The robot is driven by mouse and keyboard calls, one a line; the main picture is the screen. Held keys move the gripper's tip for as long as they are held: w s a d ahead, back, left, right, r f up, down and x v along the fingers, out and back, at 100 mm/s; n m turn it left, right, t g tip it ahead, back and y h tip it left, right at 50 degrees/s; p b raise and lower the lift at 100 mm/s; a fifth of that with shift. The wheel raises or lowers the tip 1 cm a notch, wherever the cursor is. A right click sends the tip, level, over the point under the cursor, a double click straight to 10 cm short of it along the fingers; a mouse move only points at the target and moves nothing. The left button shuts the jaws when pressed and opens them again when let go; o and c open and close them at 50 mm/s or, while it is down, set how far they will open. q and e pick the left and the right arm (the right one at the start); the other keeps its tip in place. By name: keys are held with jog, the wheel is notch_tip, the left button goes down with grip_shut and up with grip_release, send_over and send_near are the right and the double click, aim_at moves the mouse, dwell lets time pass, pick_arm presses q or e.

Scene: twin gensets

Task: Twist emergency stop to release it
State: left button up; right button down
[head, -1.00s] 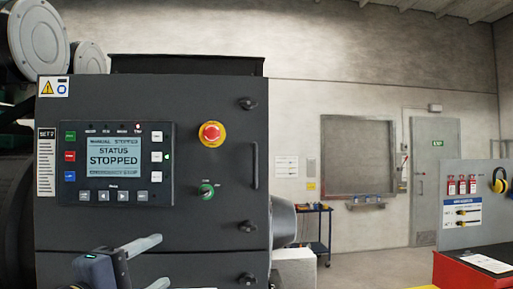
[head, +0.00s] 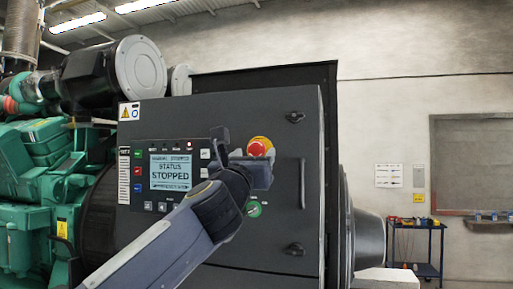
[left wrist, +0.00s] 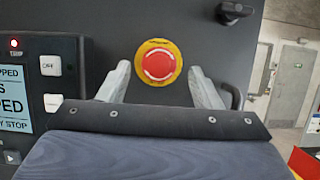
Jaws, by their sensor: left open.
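The emergency stop (head: 259,147) is a red mushroom button on a yellow ring, on the dark control panel of the genset. In the left wrist view the button (left wrist: 158,65) faces me, with white arrows on its red cap. My left gripper (head: 248,162) is in front of the panel at the button and covers its lower part in the head view. In the left wrist view its two grey fingers (left wrist: 161,82) are spread apart, one on each side of the button. I cannot tell whether they touch it. My right gripper is out of view.
A display unit (head: 171,172) reading STOPPED sits left of the button. A blue cart (head: 416,245) stands by the back wall. Green engine parts (head: 40,180) are at the left.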

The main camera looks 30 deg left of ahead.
pick_arm(q)
jog(key=shift+x, duration=0.75)
jog(key=shift+a, duration=0.1)
jog(key=c, duration=1)
